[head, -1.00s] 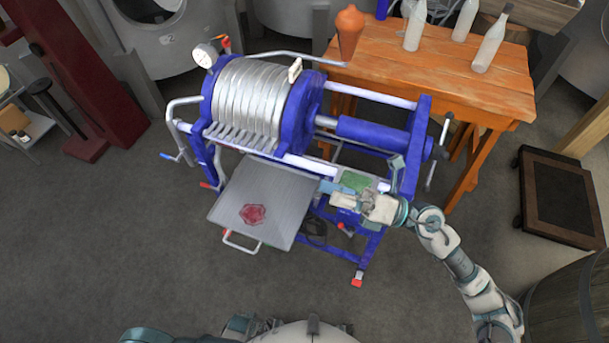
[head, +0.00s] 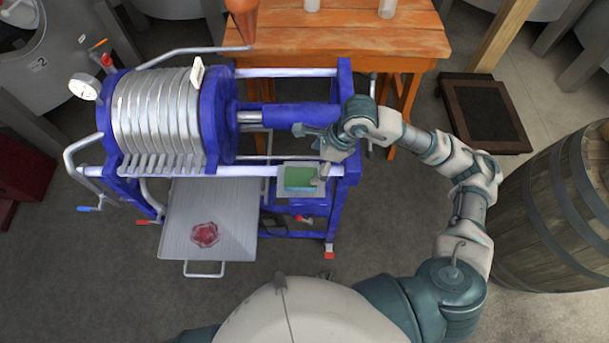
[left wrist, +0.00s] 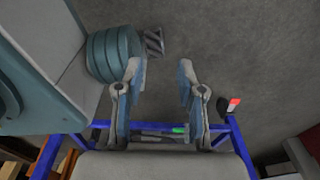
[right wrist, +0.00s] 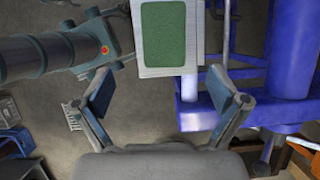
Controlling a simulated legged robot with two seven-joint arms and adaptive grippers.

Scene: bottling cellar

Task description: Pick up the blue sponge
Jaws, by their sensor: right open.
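A sponge (head: 300,178) with a green top and a light blue edge lies on a small pale tray (head: 282,196) at the press's right end. In the right wrist view its green face (right wrist: 163,33) is at the top middle, beyond the fingertips. My right gripper (head: 312,152) is open and empty, its fingers near the sponge's far and right sides in the head view. It also shows in the right wrist view (right wrist: 160,88). My left gripper (left wrist: 160,72) is open and empty over the floor. It is not visible in the head view.
A blue filter press (head: 290,116) with silvery plates fills the middle. Its metal drip tray (head: 185,210) carries a red mark. A wooden table (head: 345,40) stands behind. A barrel (head: 550,215) stands at the right.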

